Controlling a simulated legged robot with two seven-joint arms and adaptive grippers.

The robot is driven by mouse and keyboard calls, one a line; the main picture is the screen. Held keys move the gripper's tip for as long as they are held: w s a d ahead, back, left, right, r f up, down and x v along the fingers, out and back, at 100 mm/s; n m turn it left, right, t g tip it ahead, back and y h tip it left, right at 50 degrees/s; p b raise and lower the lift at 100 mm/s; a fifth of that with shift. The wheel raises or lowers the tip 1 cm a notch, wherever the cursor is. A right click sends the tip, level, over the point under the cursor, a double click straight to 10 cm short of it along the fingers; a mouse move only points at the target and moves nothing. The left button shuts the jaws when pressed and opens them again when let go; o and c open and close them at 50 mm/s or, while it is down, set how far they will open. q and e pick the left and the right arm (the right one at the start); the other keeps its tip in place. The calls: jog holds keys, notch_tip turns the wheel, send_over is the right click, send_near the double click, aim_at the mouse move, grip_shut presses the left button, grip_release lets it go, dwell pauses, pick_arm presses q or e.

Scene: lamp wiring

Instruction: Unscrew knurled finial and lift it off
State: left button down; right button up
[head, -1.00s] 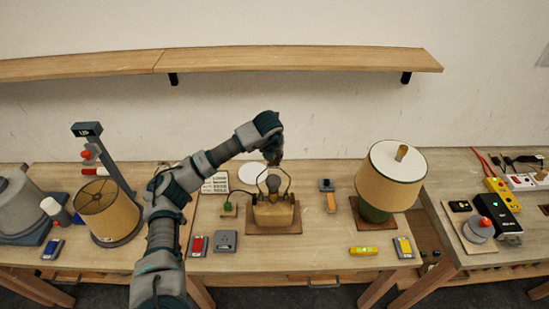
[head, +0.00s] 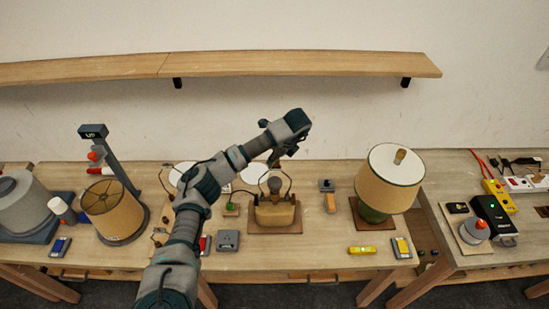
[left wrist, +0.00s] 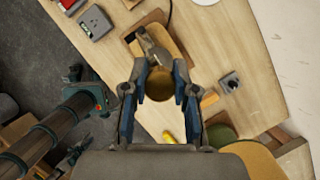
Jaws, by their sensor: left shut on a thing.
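My left gripper (head: 274,161) is above the bare lamp (head: 275,214) at the middle of the table. The lamp has a tan body, a round bulb (head: 274,185) and a wire harp around it. In the left wrist view my left gripper (left wrist: 158,84) is shut on a round, brass-coloured piece, which looks like the finial (left wrist: 160,86). The lamp's tan body (left wrist: 172,42) lies beyond and below it. In the head view the finial is too small to make out at the fingertips.
A lamp with a cream shade (head: 390,178) stands to the right. A loose tan shade (head: 113,208) and a grey post (head: 118,158) stand to the left. Small boxes and a yellow level (head: 361,250) lie near the front edge. Open air surrounds the raised gripper.

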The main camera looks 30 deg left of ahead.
pick_arm(q)
jog(key=shift+r, duration=0.35)
jog(key=shift+r+p, duration=0.9)
jog(key=shift+p, duration=0.05)
jog(key=shift+r+p, duration=0.5)
jog(key=shift+r, duration=0.45)
